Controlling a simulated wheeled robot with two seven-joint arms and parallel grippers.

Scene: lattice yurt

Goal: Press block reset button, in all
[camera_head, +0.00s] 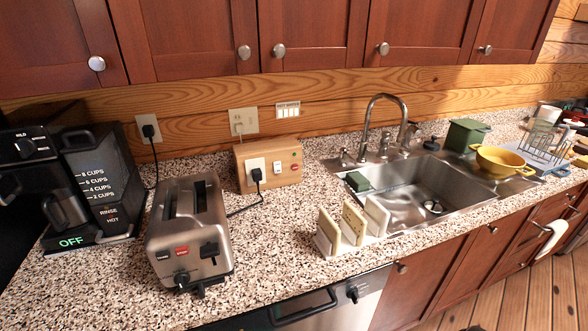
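A wooden block (284,154) stands on the counter against the back wall, behind and right of the toaster. Its front has a white socket (252,166) with a black plug (257,174) in it, a small white switch (277,168), and a small red button (294,167) near its right end. The button is too small to tell whether it is pressed. Another small red mark shows above it near the block's upper right. Neither of my grippers is in view.
A steel toaster (190,232) stands in front of the block, its black cord running to it. A coffee maker (95,185) reading OFF is at left. Counter before the block is clear.

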